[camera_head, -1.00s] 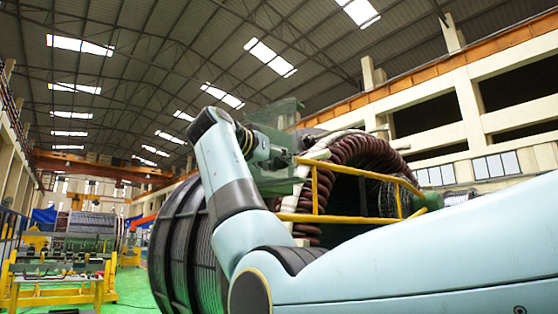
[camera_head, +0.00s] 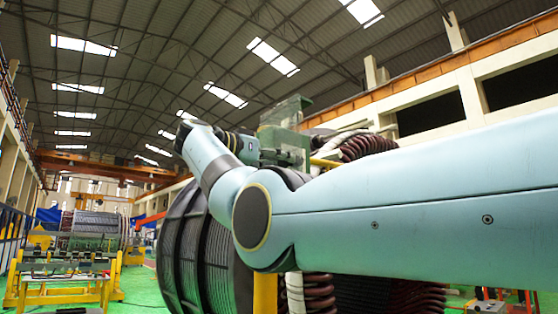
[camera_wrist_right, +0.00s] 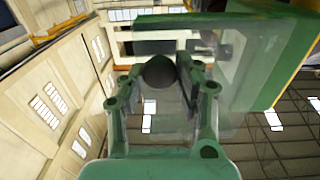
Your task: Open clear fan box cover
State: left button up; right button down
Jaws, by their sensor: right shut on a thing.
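The clear fan box cover (camera_wrist_right: 232,75) is a see-through panel in the right wrist view, with a dark round knob (camera_wrist_right: 160,71) in front of it. My right gripper (camera_wrist_right: 158,82) has its green fingers on either side of the knob and is shut on it. The green fan box (camera_wrist_right: 272,48) is at the upper right, next to the cover. How far the cover stands open is hard to tell. In the head view the green box (camera_head: 284,115) shows beyond my right arm, and my right gripper (camera_head: 268,155) is beside it, partly hidden. My left gripper is in neither view.
A large ribbed dark stator (camera_head: 195,250) stands behind my right arm, with thick brown coiled hoses (camera_head: 368,146) and yellow rails (camera_head: 265,293) beside it. A yellow stand (camera_head: 65,272) is at the far left. Green floor between is open.

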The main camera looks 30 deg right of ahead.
jog(key=shift+r, duration=0.1)
jog(key=c, duration=0.9)
grip_release()
jog(key=shift+d, duration=0.1)
jog(key=a, duration=0.4)
jog(key=s+a, duration=0.1)
jog(key=a, duration=0.7)
jog(key=shift+s, duration=0.3)
